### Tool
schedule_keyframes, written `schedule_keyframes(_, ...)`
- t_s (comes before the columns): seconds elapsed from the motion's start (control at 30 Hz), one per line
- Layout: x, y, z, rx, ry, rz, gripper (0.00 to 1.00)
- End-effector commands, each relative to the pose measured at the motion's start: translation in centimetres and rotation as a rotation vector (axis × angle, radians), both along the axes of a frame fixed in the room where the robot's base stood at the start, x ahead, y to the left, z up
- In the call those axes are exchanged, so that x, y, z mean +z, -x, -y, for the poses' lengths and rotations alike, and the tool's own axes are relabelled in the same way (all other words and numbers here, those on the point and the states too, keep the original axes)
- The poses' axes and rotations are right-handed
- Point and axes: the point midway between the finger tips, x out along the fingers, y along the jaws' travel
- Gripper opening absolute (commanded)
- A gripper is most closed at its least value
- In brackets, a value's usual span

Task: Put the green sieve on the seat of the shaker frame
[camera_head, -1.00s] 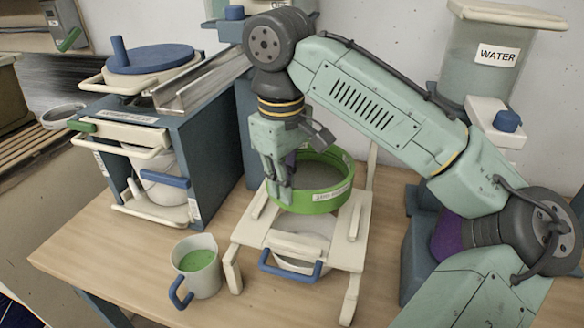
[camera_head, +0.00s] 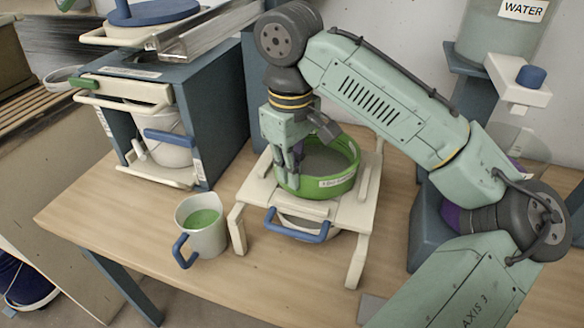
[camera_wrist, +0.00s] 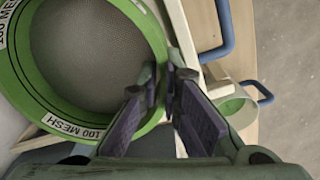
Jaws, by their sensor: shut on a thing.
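The green sieve (camera_head: 345,184), a round ring with a grey mesh and a "100 MESH" label, is level over the top of the cream shaker frame (camera_head: 290,214). It sits between the frame's raised side strips; I cannot tell whether it touches the seat. My gripper (camera_head: 287,178) points down at the sieve's left rim and is shut on it. In the wrist view the sieve (camera_wrist: 45,95) fills the upper left, with its rim at the dark finger pads of my gripper (camera_wrist: 168,100). The seat under the sieve is mostly hidden.
A bucket with a blue handle (camera_head: 297,230) stands under the frame. A white jug of green glaze (camera_head: 203,236) stands left of it. A blue cabinet (camera_head: 215,115) is at the left. A water tank (camera_head: 500,45) stands back right. The wooden table front (camera_head: 250,275) is clear.

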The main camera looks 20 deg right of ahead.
Motion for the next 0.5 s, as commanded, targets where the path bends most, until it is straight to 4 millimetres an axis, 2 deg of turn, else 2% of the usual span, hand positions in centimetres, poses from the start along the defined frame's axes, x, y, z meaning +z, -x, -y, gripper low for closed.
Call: schedule_keyframes(0.5,-0.21,-0.01,0.01,0.000,-0.001,0.001,0.00)
